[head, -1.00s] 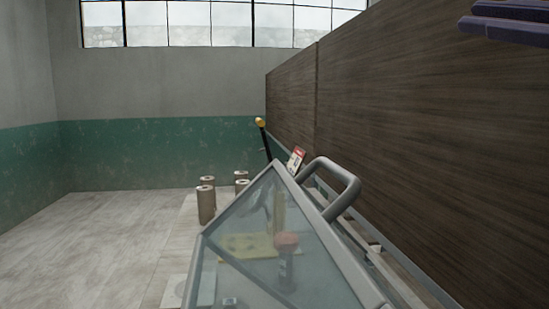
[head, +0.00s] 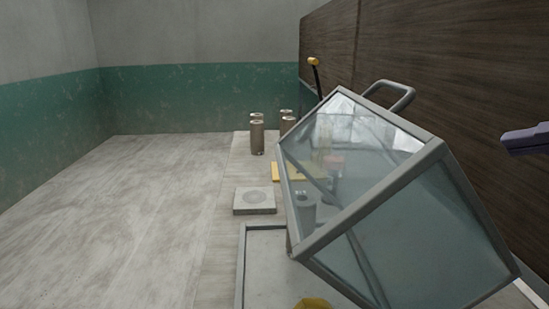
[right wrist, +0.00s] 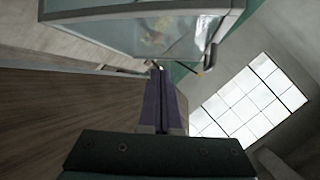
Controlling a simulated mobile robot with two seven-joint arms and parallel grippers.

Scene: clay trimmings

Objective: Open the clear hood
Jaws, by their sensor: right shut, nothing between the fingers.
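The clear hood (head: 375,190) has glass panes in a grey metal frame. It is tilted up, with its lower right side hanging over the right of a pale tray-like base (head: 241,270). A grey bar handle (head: 392,95) is on its upper far edge. My right gripper (head: 510,140) is at the right edge of the head view, to the right of the hood and apart from it. In the right wrist view its purple fingers (right wrist: 158,72) are shut and empty, with the hood (right wrist: 130,35) and its handle (right wrist: 212,55) beyond them. My left gripper is not in view.
Several brown cylinders (head: 257,138) stand on the bench (head: 217,250) behind a square grey slab (head: 254,201). Blurred items show through the glass. A yellow-tipped stick (head: 314,63) stands behind the hood. A dark wood wall (head: 440,60) closes the right. The floor at left is clear.

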